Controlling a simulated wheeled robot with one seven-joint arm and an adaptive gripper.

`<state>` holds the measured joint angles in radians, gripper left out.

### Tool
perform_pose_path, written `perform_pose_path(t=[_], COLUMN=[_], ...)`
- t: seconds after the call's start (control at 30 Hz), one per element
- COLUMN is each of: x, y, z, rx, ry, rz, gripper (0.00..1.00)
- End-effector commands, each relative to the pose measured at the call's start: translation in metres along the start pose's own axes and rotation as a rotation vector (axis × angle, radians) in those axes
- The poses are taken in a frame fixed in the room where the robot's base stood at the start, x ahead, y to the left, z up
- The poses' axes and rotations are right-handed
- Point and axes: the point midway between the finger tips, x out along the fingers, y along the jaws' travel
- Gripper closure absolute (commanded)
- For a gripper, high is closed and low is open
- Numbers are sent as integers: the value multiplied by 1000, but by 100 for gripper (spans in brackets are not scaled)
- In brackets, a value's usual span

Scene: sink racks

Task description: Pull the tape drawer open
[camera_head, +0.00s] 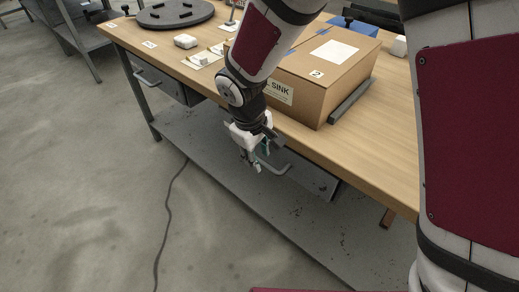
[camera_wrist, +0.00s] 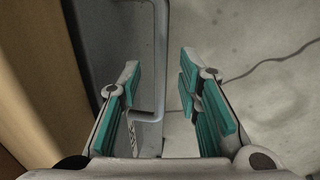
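My gripper (camera_head: 254,162) hangs at the table's front edge, in front of a grey drawer (camera_head: 312,182) under the tabletop. The drawer's pale bar handle (camera_head: 279,170) shows beside the fingers. In the wrist view the handle (camera_wrist: 160,70) runs between the two teal-padded fingers of my gripper (camera_wrist: 160,90), with a gap on each side. The gripper is open. The drawer front (camera_wrist: 103,35) lies to the left in that view. Much of the drawer is hidden by the arm and tabletop, and no label on it can be read.
A second drawer (camera_head: 160,83) with a bar handle is further left under the table and looks shut. A cardboard box (camera_head: 310,80) stands on the wooden tabletop (camera_head: 375,145) above my gripper. A grey shelf (camera_head: 235,160) lies below. The floor (camera_head: 90,190) in front is clear except for a cable (camera_head: 168,210).

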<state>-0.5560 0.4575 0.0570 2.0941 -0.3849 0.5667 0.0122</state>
Motion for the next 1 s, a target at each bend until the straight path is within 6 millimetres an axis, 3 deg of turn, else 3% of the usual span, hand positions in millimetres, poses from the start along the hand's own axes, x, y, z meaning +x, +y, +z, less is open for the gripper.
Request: perform_pose_path(t=[0.4, 0.53, 0.57, 0.87, 1.0], x=[8, 8, 8, 7, 5], y=[0, 0, 0, -2, -13], z=[0, 0, 0, 0, -1], rx=[0, 0, 0, -1, -3], ry=[0, 0, 0, 1, 2], rz=[0, 0, 0, 0, 0], gripper=[69, 98, 100, 100, 100])
